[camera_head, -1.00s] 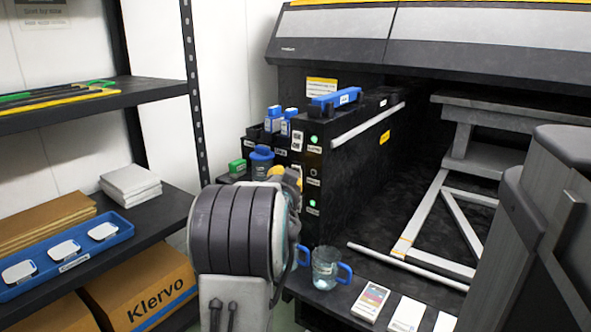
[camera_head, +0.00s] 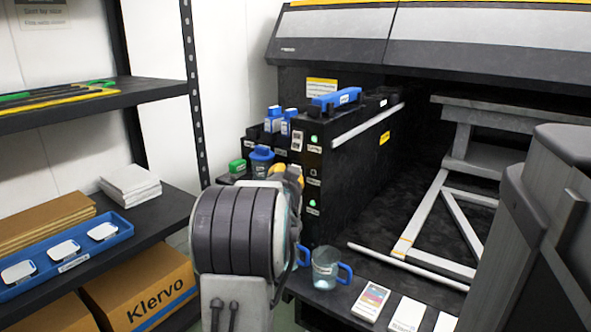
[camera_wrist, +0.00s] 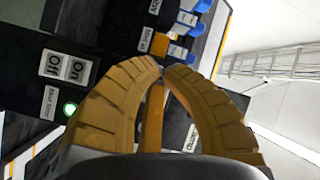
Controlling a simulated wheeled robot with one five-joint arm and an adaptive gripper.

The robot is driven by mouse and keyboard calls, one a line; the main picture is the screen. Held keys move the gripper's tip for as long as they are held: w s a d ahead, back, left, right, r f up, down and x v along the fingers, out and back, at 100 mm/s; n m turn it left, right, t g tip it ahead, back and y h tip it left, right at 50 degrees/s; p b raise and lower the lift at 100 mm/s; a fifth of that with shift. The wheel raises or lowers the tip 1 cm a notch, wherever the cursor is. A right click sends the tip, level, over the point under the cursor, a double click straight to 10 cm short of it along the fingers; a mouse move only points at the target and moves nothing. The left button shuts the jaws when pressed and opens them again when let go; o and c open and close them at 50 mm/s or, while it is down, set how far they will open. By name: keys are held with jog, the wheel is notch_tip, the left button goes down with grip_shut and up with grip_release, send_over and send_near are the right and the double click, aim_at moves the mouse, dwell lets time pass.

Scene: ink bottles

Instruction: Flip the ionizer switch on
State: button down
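My gripper (camera_wrist: 163,68) has yellow, ribbed fingers. A lit green lamp (camera_wrist: 70,108) is beside the plate. Small labels are too blurred to confirm which control is the ionizer. In the head view my gripper (camera_head: 293,175) is mostly hidden behind my arm, before the panel, which also shows a white plate (camera_head: 297,141).
Blue-capped bottles (camera_head: 286,122) and a blue-lidded container (camera_head: 261,158) stand left of the panel. A clear mug with a blue handle (camera_head: 326,268) and cards (camera_head: 370,302) are on the low ledge. Shelving (camera_head: 150,225) is at left, and the large machine (camera_head: 430,40) at right.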

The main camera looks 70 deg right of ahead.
jog(key=shift+s+d+r, duration=0.1)
jog(key=shift+d, duration=0.25)
dwell(0.4)
jog(key=shift+a, duration=0.1)
dwell(0.3)
jog(key=shift+a+f, duration=0.25)
jog(key=shift+a, duration=0.4)
dwell(0.5)
